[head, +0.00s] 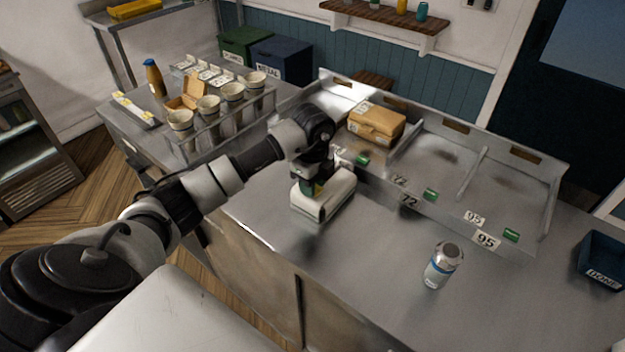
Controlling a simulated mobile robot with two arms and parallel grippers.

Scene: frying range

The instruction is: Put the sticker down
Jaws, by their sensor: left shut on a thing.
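My left gripper (323,198) is low over the steel counter (270,205), in front of the left bay of the divided rack (455,165). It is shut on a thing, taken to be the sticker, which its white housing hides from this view. I cannot tell whether that thing touches the counter. My right gripper is not in view.
A brown box (377,122) sits in the rack's left bay; the other bays look empty. A silver can (443,265) stands on the counter at right. A blue bin (603,260) is far right. Cups (181,120) stand in a holder at left. The front counter is mostly clear.

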